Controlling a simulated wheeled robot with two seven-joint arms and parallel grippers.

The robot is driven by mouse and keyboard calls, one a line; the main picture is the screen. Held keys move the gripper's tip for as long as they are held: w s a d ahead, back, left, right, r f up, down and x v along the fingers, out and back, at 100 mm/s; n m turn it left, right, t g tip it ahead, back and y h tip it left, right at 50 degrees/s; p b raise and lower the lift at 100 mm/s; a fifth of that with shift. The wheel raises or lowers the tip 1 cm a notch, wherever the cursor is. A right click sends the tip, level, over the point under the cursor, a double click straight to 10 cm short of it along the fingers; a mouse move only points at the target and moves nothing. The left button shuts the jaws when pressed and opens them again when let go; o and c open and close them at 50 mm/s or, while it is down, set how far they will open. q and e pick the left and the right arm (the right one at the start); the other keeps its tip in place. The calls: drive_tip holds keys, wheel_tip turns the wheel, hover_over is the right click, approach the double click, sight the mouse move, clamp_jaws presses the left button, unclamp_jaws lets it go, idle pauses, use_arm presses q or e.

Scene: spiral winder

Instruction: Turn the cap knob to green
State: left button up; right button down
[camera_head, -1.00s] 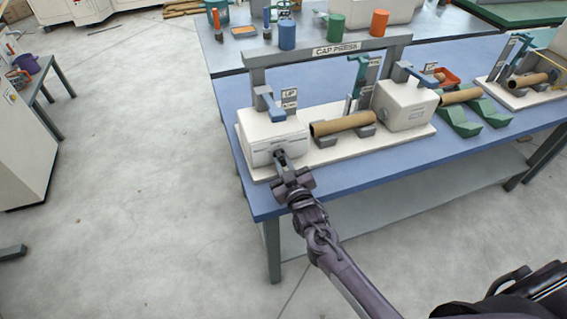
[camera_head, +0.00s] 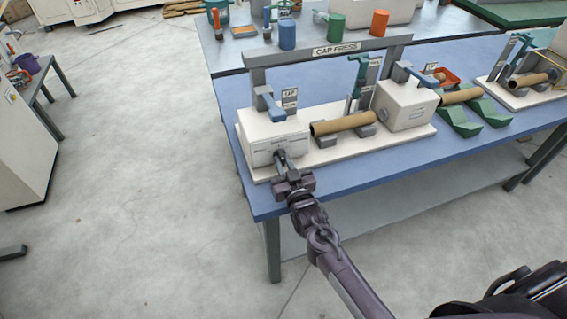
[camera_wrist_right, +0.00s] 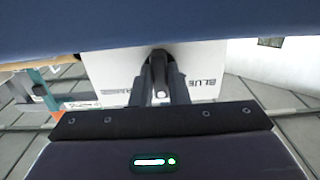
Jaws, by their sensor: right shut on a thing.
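The cap press (camera_head: 335,50) stands on the blue-topped table. Its left white box (camera_head: 262,148) carries the dark cap knob on its front face. My right gripper (camera_head: 281,160) is at that face, shut on the knob. In the right wrist view the knob (camera_wrist_right: 158,68) is a dark upright bar between the two fingers (camera_wrist_right: 161,92). "BLUE" is printed on the box right of the knob there; marks left of it are too small to read. No green mark is readable. My left gripper is out of view.
A brown tube (camera_head: 342,124) lies on the press's supports, with a second white box (camera_head: 404,105) to its right. A blue lever (camera_head: 270,104) stands on the left box. Blue, green and orange cylinders stand behind. The floor left of the table is clear.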

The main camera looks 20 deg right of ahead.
drive_tip(key=c, duration=1.4)
unclamp_jaws()
drive_tip(key=shift+s, duration=0.1)
drive_tip(key=s+b, duration=0.1)
drive_tip(key=s, duration=0.6)
drive_tip(key=shift+s+d, duration=0.15)
drive_tip(key=shift+s, duration=0.2)
